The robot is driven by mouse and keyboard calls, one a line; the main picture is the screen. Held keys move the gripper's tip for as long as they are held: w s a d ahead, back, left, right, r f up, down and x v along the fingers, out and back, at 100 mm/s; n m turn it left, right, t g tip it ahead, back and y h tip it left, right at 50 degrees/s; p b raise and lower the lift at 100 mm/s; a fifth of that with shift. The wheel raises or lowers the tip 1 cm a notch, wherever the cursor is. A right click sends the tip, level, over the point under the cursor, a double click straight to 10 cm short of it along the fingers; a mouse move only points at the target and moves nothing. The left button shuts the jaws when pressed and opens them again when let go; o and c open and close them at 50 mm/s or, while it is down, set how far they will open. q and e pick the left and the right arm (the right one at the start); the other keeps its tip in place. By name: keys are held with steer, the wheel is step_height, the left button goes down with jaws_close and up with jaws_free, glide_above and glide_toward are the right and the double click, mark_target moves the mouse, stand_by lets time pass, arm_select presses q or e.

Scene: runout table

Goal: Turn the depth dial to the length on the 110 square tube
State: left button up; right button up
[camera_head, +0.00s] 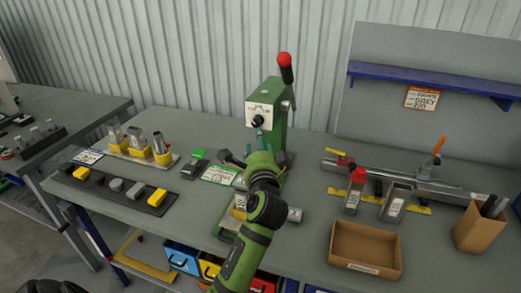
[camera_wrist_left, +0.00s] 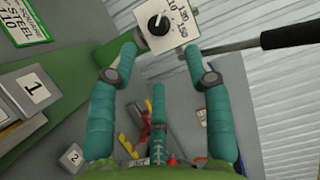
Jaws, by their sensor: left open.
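The depth dial is a black knob (camera_head: 258,122) on a white numbered plate (camera_head: 256,109) on the front of a green machine (camera_head: 278,100). In the left wrist view the knob (camera_wrist_left: 157,25) sits just beyond my fingertips, its numbers only partly readable. My left gripper (camera_head: 257,138) is open, its teal fingers spread below the dial; in the wrist view (camera_wrist_left: 162,58) nothing is between them. A green-edged card (camera_head: 219,174) lies left of the machine; the wrist view shows "STEEL" and "110" on it (camera_wrist_left: 25,18).
A red-tipped lever (camera_head: 285,67) rises from the machine. Metal pieces in yellow holders (camera_head: 160,155) and a black tray (camera_head: 118,193) are left. Labelled tubes (camera_head: 396,203), an open cardboard box (camera_head: 365,249) and a clamp rail (camera_head: 405,180) are right. An orange-edged card (camera_head: 421,97) hangs at the shelf.

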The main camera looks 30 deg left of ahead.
arm_select(q)
steer(key=shift+v, duration=1.15)
